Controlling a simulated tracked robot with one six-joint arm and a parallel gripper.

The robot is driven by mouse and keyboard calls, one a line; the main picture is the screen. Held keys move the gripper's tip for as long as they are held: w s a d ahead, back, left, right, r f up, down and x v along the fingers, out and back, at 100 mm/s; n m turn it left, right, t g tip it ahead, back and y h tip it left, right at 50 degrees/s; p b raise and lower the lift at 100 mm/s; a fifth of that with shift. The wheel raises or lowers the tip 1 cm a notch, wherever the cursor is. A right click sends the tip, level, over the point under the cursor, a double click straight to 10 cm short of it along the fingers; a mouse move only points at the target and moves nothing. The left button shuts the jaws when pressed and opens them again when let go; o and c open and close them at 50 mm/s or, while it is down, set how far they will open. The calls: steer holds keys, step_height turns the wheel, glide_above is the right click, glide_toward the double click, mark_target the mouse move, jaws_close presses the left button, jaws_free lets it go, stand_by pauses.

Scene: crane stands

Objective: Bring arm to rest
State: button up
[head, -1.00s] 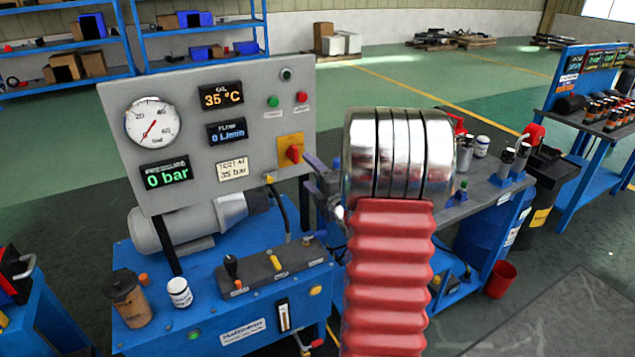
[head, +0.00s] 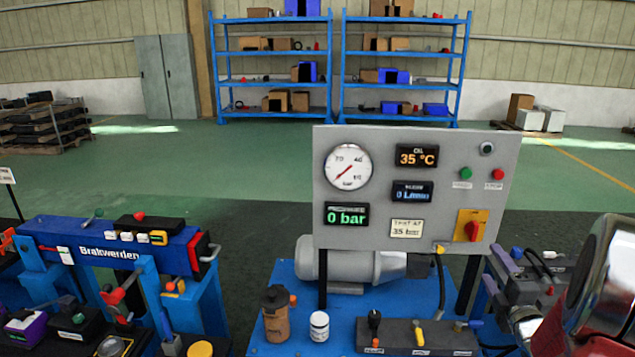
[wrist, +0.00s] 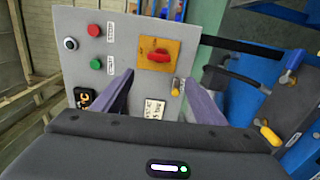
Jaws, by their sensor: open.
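My gripper (head: 518,257) is just right of the grey panel's lower right corner. In the wrist view, my gripper (wrist: 159,78) has its two purple-grey fingers apart with nothing between them. Beyond them is the grey control panel (wrist: 80,22), turned on its side, with a red rotary switch on a yellow plate (wrist: 160,54). The panel also shows upright in the head view (head: 450,217), its display reading 0 bar.
A blue brake stand (head: 115,245) is at left. Shelves (head: 272,80) stand far back. Green floor (head: 240,175) between is open.

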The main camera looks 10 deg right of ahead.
steer(key=shift+f, duration=0.1)
steer(key=s+d+f+m+g+h, duration=0.1)
steer(key=s+f+m+g, duration=0.3)
steer(key=f+m, duration=0.15)
steer(key=s+d+f+m+g, duration=0.2)
steer(key=s+f+m+g, duration=0.25)
steer(key=f, duration=0.25)
steer(key=s+a+r+m+g+y, duration=0.1)
steer(key=s+a+r, duration=0.3)
steer(key=a, duration=1)
steer(key=s+a+r+m+g+y, duration=0.1)
steer(key=a+r, duration=0.5)
steer(key=a, duration=0.8)
steer(key=s+a+r+m+g+y, duration=0.1)
steer(key=s+a+r+y, duration=0.3)
steer(key=a, duration=1)
steer(key=s+r+m, duration=0.1)
steer(key=s+r, duration=0.1)
steer(key=s, duration=0.2)
steer(key=shift+a+m, duration=0.35)
steer(key=shift+m, duration=0.05)
steer(key=shift+s+r, duration=0.1)
